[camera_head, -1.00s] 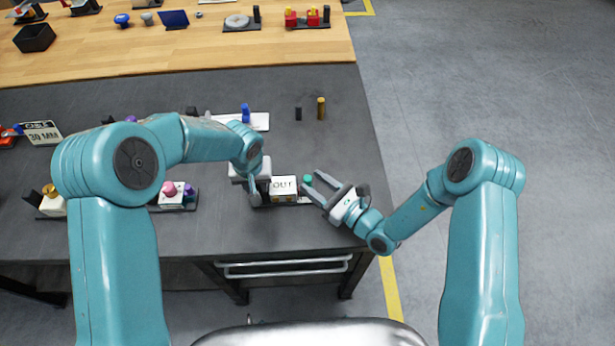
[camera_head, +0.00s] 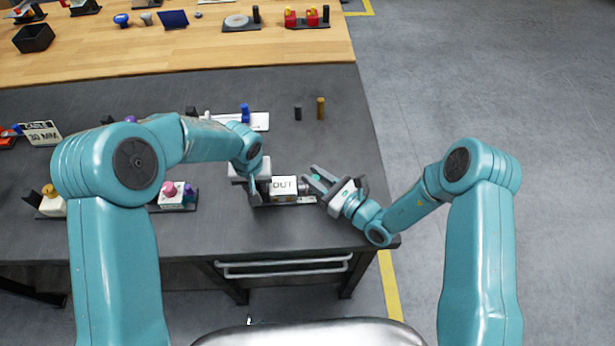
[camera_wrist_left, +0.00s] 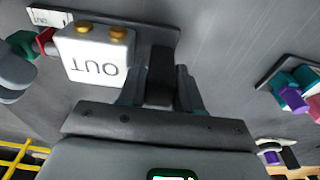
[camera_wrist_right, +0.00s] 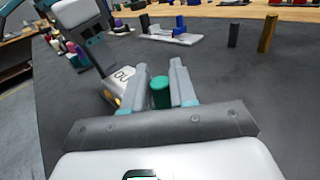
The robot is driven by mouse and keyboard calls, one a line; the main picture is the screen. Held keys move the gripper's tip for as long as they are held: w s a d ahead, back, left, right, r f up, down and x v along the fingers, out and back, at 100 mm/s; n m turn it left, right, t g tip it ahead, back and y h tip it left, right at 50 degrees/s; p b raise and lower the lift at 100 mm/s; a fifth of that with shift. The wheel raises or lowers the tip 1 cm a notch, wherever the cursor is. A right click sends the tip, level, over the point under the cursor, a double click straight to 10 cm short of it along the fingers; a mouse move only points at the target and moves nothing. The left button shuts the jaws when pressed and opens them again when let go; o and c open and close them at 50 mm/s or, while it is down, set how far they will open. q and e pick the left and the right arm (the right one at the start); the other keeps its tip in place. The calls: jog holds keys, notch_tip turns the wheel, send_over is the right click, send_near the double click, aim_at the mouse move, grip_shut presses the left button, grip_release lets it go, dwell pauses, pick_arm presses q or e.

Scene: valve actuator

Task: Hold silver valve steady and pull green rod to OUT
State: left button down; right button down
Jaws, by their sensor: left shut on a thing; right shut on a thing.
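The silver valve (camera_head: 284,186) is a pale block marked OUT, with two brass knobs visible in the left wrist view (camera_wrist_left: 92,55). It sits on a dark base plate near the table's front edge. My left gripper (camera_head: 256,190) is shut on a black upright post (camera_wrist_left: 161,75) at the left end of that base. The green rod (camera_wrist_right: 160,92) stands out on the block's right side. My right gripper (camera_head: 313,179) is around the green rod's end and shut on it, its fingers on either side. The rod's end also shows in the left wrist view (camera_wrist_left: 22,43).
A white plate with a blue post (camera_head: 246,113) lies behind the valve. A black peg (camera_head: 298,114) and a brass peg (camera_head: 320,108) stand further back. A white block with pink and purple knobs (camera_head: 172,194) is to the left. The table's right edge is close.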

pick_arm(q)
jog(key=shift+s+a+f, duration=0.1)
jog(key=shift+s+f, duration=0.15)
jog(key=shift+f, duration=0.05)
pick_arm(e)
jog(key=shift+d, duration=1.25)
jog(key=c, duration=1)
grip_release()
jog(key=shift+c, duration=0.2)
jog(key=shift+d, duration=0.1)
jog(key=v, duration=1.2)
jog(key=shift+s, duration=0.1)
